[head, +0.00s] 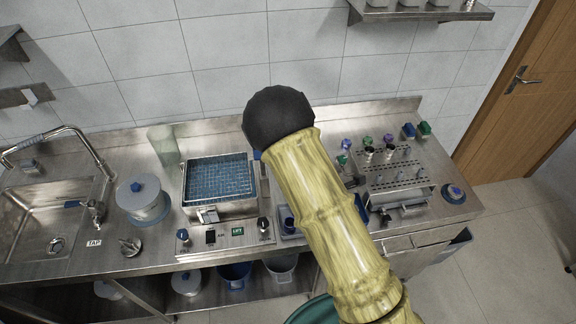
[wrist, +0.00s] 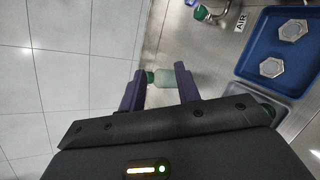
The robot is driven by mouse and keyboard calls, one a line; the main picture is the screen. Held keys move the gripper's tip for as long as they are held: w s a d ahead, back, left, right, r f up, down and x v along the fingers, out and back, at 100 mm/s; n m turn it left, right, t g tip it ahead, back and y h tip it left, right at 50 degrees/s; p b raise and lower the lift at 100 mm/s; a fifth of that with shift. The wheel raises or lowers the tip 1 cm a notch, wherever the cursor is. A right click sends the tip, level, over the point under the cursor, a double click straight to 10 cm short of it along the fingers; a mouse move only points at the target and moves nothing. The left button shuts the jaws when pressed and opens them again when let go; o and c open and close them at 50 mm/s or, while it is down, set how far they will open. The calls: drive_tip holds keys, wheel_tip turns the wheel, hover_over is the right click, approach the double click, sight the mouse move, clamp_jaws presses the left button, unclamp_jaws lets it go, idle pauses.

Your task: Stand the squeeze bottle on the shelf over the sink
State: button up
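In the wrist view, a pale translucent squeeze bottle (wrist: 166,77) with a green cap lies across the gap between the two dark purple fingers of my gripper (wrist: 160,72). The fingers are apart, and I cannot tell whether they touch it. The right finger covers part of the bottle. In the head view my arm blocks the gripper and this bottle. The sink (head: 36,218) is at the left of the steel counter. A steel shelf edge (head: 22,96) shows on the wall above it, cut off by the picture's left edge.
A tap (head: 62,135) arches over the sink. A lidded tub (head: 143,200), a clear container (head: 164,146) and a blue-mesh bath (head: 219,182) stand on the counter. A blue tray (wrist: 283,52) with metal pieces shows in the wrist view. Another shelf (head: 420,13) is at upper right.

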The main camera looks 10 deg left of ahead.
drive_tip(key=s+d+f+m+g+b, duration=0.55)
drive_tip(key=s+d+m+b, duration=0.2)
drive_tip(key=m, duration=0.65)
drive_tip(key=s+d+r+m+g+b, duration=0.1)
drive_tip(key=s+d+m+g+b, duration=0.2)
drive_tip(key=s+m, duration=0.8)
drive_tip(key=s+g+b, duration=0.2)
drive_tip(key=b, duration=0.2)
drive_tip(key=shift+s+r+b, duration=0.25)
drive_tip(key=shift+s+b, duration=0.05)
drive_tip(key=shift+s+d, duration=0.1)
drive_tip(key=shift+d, duration=0.05)
